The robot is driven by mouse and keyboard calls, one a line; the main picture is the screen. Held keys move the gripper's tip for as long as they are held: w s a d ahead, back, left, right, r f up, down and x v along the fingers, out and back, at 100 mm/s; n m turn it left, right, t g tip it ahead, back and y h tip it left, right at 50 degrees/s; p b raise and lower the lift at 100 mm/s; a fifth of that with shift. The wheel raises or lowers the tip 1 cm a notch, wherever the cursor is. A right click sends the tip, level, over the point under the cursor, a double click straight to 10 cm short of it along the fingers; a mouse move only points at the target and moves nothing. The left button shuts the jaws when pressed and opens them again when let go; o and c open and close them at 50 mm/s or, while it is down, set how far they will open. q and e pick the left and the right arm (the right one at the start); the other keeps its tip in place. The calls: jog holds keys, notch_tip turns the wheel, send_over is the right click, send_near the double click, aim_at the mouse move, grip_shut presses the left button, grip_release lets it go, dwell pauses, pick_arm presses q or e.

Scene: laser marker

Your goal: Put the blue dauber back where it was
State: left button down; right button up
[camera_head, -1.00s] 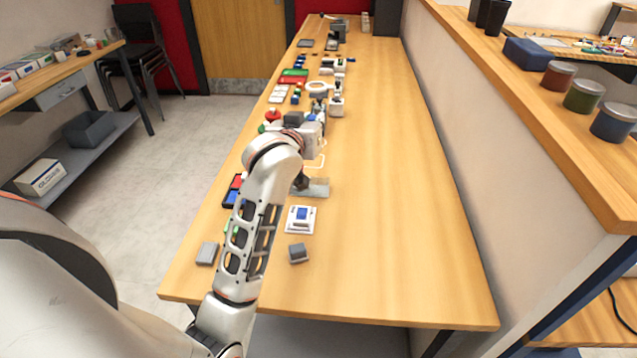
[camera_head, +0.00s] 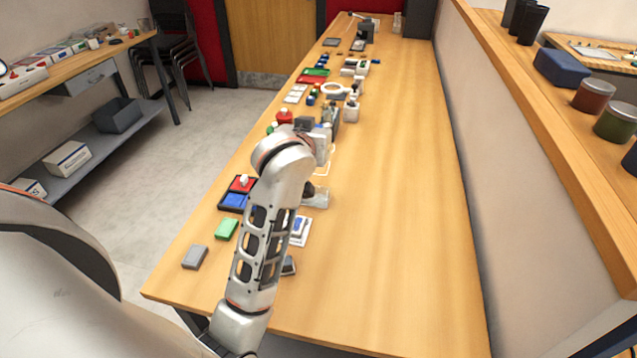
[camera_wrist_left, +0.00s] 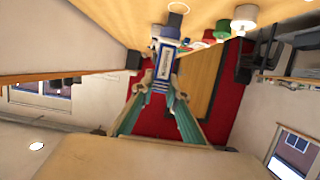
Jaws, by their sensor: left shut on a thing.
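The blue dauber (camera_wrist_left: 163,62), with a white label, is between the teal fingers of my left gripper (camera_wrist_left: 158,88) in the left wrist view. The fingers are shut on it, and its blue top points away from the gripper. In the head view my left wrist hides most of the hand, which is over the left middle of the bench. I cannot tell there how far the dauber is from the bench top. A red dauber (camera_wrist_left: 222,30) and a green one (camera_wrist_left: 208,36) stand near it in the wrist view. My right gripper is not in view.
A red and blue pad tray (camera_head: 236,199), a green pad (camera_head: 227,229) and a grey block (camera_head: 195,257) lie along the bench's left edge. A clear block (camera_head: 318,200) with a dark handle is beside my forearm. The bench's right side (camera_head: 405,190) is bare.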

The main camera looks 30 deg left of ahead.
pick_arm(q)
notch_tip(320, 180, down, 15)
jog(key=shift+r, duration=0.1)
dwell(0.3)
jog(key=shift+f, duration=0.2)
jog(key=c, duration=2.3)
grip_release()
jog(key=shift+r, duration=0.15)
jog(key=v, duration=1.2)
jog(key=shift+r, duration=0.1)
